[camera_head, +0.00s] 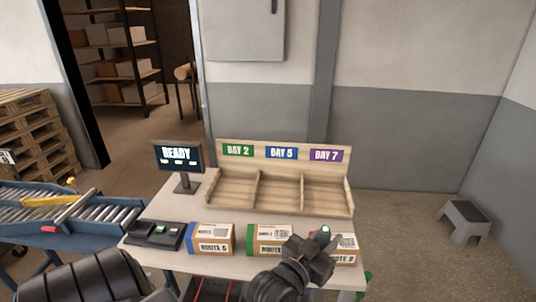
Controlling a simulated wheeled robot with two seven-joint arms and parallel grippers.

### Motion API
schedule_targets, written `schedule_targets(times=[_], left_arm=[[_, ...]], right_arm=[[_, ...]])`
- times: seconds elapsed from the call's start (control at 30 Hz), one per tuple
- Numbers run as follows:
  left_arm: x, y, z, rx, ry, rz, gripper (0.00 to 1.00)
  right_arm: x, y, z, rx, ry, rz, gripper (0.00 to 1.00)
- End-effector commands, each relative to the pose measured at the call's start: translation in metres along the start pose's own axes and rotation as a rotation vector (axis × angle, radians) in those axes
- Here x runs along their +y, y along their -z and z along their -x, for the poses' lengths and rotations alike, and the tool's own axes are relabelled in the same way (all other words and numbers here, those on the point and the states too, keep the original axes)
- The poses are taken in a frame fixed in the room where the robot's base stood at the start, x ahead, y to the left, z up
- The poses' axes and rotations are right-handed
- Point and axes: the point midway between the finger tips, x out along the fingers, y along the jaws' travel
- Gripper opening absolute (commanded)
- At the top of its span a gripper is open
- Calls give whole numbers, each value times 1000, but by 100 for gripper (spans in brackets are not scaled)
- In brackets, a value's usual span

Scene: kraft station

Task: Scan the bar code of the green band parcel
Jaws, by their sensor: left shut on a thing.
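The green band parcel (268,238) is a brown box with a green band on its left end and a white label with a code on top. It stands at the table's front edge, between two other parcels. My left gripper (320,248) is right of it, in front of the right parcel. It is shut on a small dark thing with a pale green light, which looks like a hand scanner (325,231); the fingers and my wrist hide much of it. My wrist also overlaps the green band parcel's lower right. My right gripper is not in view.
A blue band parcel (211,239) stands left, a partly hidden parcel (347,241) right. Behind is a wooden three-bay rack (345,206) marked BAY 2, BAY 5, BAY 7. A screen (178,155) reads READY. A black tray (142,239) and a roller conveyor (112,212) are left.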

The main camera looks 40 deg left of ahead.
Motion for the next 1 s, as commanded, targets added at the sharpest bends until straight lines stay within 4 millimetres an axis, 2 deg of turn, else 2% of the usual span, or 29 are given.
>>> schedule_targets(times=[0.03, 0.07, 0.2, 0.4, 0.5, 0.7, 1.0], left_arm=[[-8, 16, -4, 0, 8, -8, 0], [-15, 22, -6, -3, 15, -11, 0], [-63, 61, -24, -19, 80, -19, 0], [-131, 110, -42, -11, 188, -13, 0], [-152, 126, -46, -2, 226, -8, 0], [-170, 137, -49, 8, 256, -2, 0], [-170, 129, -49, 9, 256, -1, 0]], right_arm=[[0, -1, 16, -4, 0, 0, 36], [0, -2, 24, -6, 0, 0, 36], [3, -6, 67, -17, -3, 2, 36], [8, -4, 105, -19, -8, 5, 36], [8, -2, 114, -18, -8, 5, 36], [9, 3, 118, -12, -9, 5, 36], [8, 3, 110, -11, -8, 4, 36]])
